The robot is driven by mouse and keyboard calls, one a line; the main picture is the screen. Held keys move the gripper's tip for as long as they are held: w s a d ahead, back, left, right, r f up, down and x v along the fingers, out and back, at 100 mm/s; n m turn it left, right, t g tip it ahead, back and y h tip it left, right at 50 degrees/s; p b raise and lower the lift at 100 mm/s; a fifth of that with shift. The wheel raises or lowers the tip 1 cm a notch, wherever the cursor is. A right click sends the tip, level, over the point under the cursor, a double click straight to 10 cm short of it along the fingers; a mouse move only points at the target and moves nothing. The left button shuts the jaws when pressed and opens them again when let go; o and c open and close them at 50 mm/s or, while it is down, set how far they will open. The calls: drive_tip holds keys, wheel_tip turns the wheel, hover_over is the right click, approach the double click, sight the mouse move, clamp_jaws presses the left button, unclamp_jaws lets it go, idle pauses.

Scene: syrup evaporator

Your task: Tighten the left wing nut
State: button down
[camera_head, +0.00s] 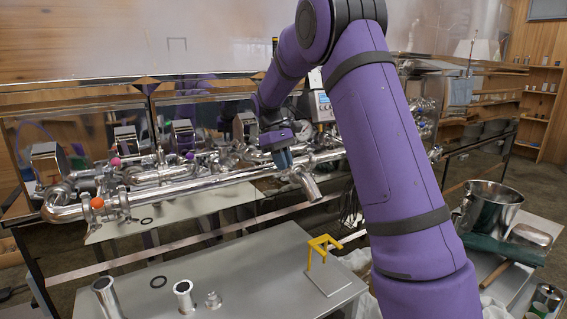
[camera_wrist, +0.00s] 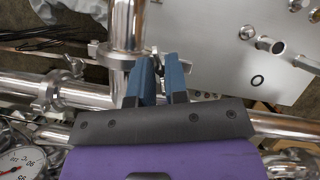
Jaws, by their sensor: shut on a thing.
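In the head view my gripper (camera_head: 287,160) reaches down to the steel pipe tee with the open branch (camera_head: 308,185). In the wrist view the blue fingers of my gripper (camera_wrist: 160,68) are beside the clamp (camera_wrist: 118,54) on that branch. They are shut on a small part at its right side, apparently the wing nut, with a narrow gap showing between them. The nut is mostly hidden by the fingers. A second clamp (camera_wrist: 45,90) with its own wing nut (camera_wrist: 73,64) sits on the pipe further left in the wrist view, clear of the fingers.
A dial gauge (camera_wrist: 20,163) is close to my wrist. Pipes run on both sides of the gripper. A steel pot (camera_head: 487,208) stands at right.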

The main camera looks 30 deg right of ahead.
drive_tip(key=shift+m+y, duration=0.5)
drive_tip(key=shift+m, duration=1)
drive_tip(key=c, duration=1.2)
unclamp_jaws()
drive_tip(key=shift+c, duration=0.2)
drive_tip(key=shift+d, duration=0.15)
